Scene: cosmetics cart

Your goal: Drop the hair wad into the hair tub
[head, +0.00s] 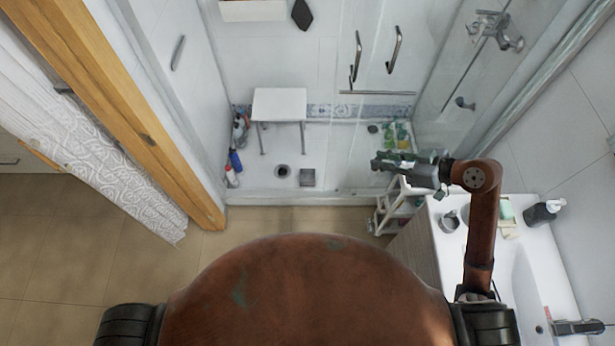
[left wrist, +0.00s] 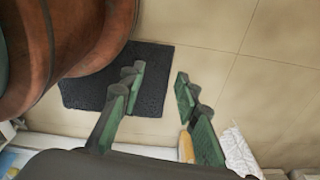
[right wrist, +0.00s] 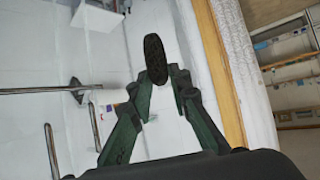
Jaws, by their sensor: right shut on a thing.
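My right gripper (head: 378,163) is held out over the white cart area in the head view, at the right of the shower entrance. In the right wrist view its fingers (right wrist: 159,80) are shut on a dark, fuzzy oval, the hair wad (right wrist: 155,52). The wad stands out past the fingertips, clear of any surface. In the head view the wad is too small to make out well. My left gripper (left wrist: 158,88) is open and empty above the floor in the left wrist view. I cannot pick out the hair tub with certainty in any view.
A narrow white cart (head: 381,224) stands below my right arm, beside the washbasin counter (head: 452,246). A white shower stool (head: 279,104) and a small grey box (head: 307,177) are in the shower. A dark mat (left wrist: 85,92) lies on the floor.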

